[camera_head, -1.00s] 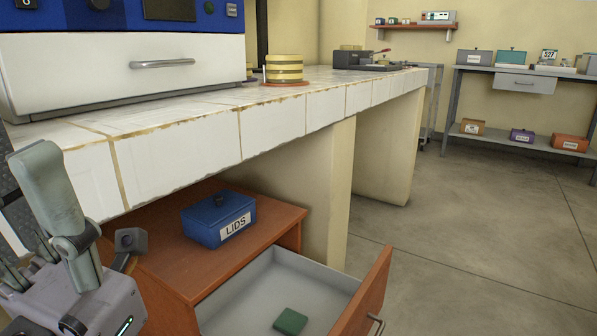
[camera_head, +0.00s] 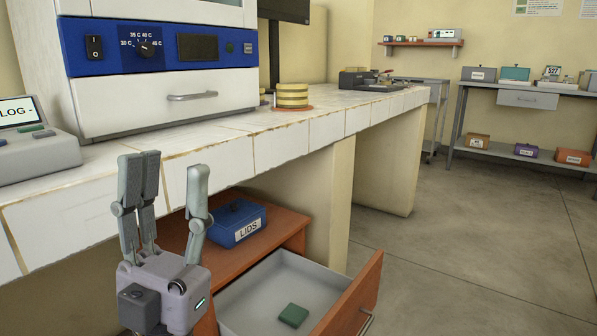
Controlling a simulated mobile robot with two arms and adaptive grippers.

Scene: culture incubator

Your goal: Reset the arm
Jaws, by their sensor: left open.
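My left gripper (camera_head: 168,190) is in the lower left of the head view, fingers pointing up and spread apart, with nothing between them. It is in front of the tiled bench edge and to the left of the blue LIDS box. My right gripper does not show. The white incubator (camera_head: 150,105) with its blue control panel (camera_head: 115,48) stands on the bench behind the gripper. Its lower white front with a handle is closed.
The tiled bench (camera_head: 285,150) runs to the back right. Below it, a brown cabinet (camera_head: 285,215) carries the blue LIDS box (camera_head: 237,222). Its open drawer (camera_head: 265,290) juts out and holds a green block (camera_head: 293,315). The floor (camera_head: 480,260) at right is clear.

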